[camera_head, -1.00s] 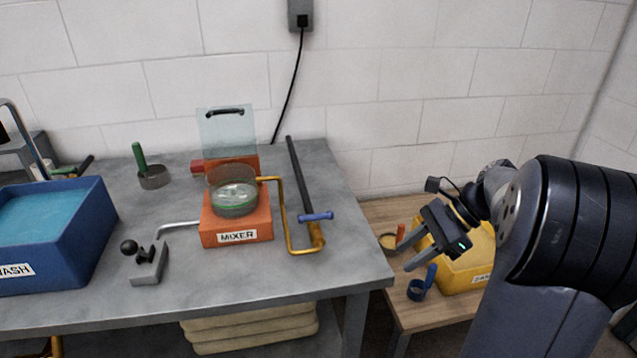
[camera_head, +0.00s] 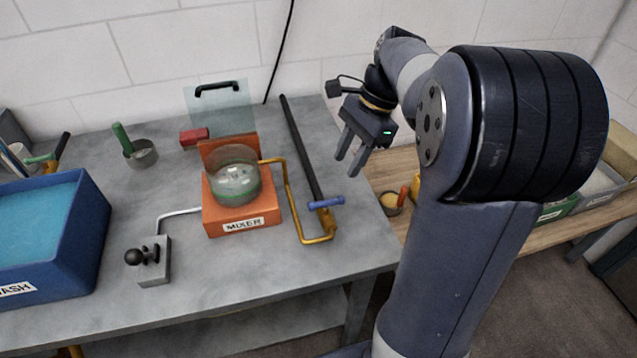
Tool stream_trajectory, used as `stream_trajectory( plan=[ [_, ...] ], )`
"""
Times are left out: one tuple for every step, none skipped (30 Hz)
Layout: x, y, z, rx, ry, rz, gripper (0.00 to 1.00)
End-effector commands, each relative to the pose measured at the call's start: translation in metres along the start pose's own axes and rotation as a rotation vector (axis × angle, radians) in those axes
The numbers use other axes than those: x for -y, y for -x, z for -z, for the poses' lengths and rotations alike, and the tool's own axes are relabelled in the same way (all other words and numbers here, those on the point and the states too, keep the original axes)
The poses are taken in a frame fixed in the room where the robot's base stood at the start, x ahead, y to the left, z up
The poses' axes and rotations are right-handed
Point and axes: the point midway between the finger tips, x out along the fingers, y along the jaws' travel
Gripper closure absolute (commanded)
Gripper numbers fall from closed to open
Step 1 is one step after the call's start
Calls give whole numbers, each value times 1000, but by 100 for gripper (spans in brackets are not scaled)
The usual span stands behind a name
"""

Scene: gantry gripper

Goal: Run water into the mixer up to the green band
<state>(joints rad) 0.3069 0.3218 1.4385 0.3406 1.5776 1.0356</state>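The orange mixer (camera_head: 241,215) stands on the grey bench with a clear round bowl (camera_head: 234,180) on top. A green band (camera_head: 236,198) shows low on the bowl; I cannot tell the water level. A clear lid with a black handle (camera_head: 219,88) stands raised behind it. A brass pipe (camera_head: 288,200) runs from beside the bowl to the foot of a black pipe (camera_head: 300,150). A blue valve handle (camera_head: 312,203) sits across that pipe's lower end. My gripper (camera_head: 348,167) is open and empty, in the air right of the black pipe, apart from the valve.
A blue wash tub (camera_head: 90,235) of water stands at the left. A grey block with a black ball knob (camera_head: 150,262) sits front-left of the mixer. A metal cup (camera_head: 142,154) stands behind. A wooden table (camera_head: 545,232) with bins is at the right.

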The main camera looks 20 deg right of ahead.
Motion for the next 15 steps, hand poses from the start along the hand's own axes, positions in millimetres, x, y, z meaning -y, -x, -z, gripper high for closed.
stream_trajectory(
  plan=[
    [0, -6, 0, 1, 0, -1, 62],
    [0, -9, 0, 1, 1, -2, 62],
    [0, -16, 0, 2, 0, -3, 62],
    [0, -20, 0, 2, 0, -3, 62],
    [-1, -26, 0, 2, 0, -4, 62],
    [-1, -34, 0, 2, 0, -4, 62],
    [-1, -40, 0, 3, 1, -4, 62],
    [-1, -46, 0, 3, 1, -4, 62],
    [-1, -54, 0, 3, 1, -4, 62],
    [-1, -60, 0, 4, 0, -5, 62],
    [0, -65, 0, 3, 0, -3, 62],
    [-1, -72, 0, 4, 0, -4, 62],
    [0, -77, 0, 3, 0, -3, 62],
    [-1, -82, -1, 3, 0, -3, 62],
    [0, -87, 0, 3, 0, -3, 62]
  ],
)
